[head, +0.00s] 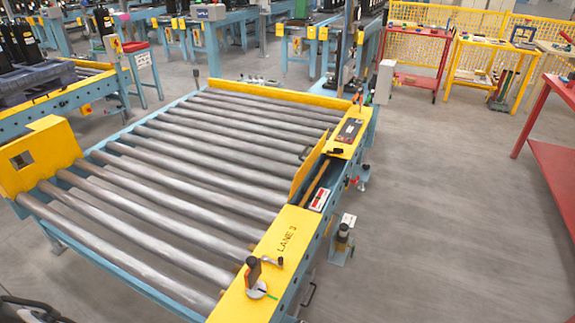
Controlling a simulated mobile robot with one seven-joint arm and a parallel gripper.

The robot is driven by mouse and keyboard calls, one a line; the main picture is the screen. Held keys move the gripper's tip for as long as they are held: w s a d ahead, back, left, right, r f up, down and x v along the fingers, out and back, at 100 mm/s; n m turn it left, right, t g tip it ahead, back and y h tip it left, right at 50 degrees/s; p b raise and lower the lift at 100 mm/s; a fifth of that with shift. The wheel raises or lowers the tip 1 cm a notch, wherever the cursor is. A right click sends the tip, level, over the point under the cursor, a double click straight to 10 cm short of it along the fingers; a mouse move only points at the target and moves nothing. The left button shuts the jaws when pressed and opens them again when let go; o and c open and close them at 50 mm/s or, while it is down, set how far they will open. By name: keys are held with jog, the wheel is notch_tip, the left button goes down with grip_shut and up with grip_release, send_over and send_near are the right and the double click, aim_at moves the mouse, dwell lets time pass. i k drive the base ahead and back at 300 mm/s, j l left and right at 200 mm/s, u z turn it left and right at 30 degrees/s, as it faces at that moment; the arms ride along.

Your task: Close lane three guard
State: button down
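The lane three conveyor has grey rollers (185,150) in a blue frame. A yellow cover plate (283,250) marked "LANE 3" lies along its near right side. A narrow yellow panel, seemingly the guard (308,170), stands up along the roller side of the right rail. Beside it is an uncovered gap with a brown bar (317,181) and a small red-and-white part (319,199). My gripper is not in view.
Yellow end plates (38,158) stand at the lane's left. Open grey floor (440,210) lies right of the lane. A red table (545,180) stands at far right.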

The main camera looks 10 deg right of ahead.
aim_at(299, 177)
jog(key=i+l+u, duration=0.1)
jog(key=l+u, duration=0.15)
jog(key=l, duration=0.25)
jog(key=i+l+u, duration=0.1)
jog(key=l+u, duration=0.15)
jog(key=l, duration=0.25)
jog(key=i+l, duration=0.15)
jog(key=l, duration=0.15)
jog(key=i+l+u, duration=0.15)
jog(key=l, duration=0.2)
jog(key=i+l, duration=0.2)
jog(key=l+u, duration=0.05)
jog(key=l, duration=0.05)
